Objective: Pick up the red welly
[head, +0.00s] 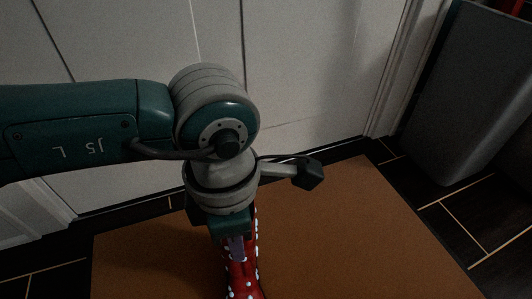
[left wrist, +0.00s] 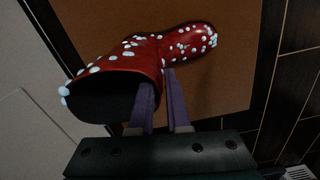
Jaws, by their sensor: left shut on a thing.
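The red welly with white dots (head: 246,279) is below my left gripper in the head view, partly hidden by the gripper and cut off by the bottom edge. In the left wrist view the welly (left wrist: 185,43) shows its dark open top at the left and its foot toward the upper right. My left gripper (head: 237,252) points down at the top of the boot. In the left wrist view its two purple-grey fingers (left wrist: 163,95) are shut on the boot's wall near the rim. One finger appears inside the opening, the other outside. My right gripper is out of view.
A brown mat (head: 330,225) lies under the boot on a dark tiled floor (head: 468,215). A pale panelled wall (head: 310,60) stands close behind my arm. A grey bin (head: 465,95) stands at the right. The mat right of the boot is clear.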

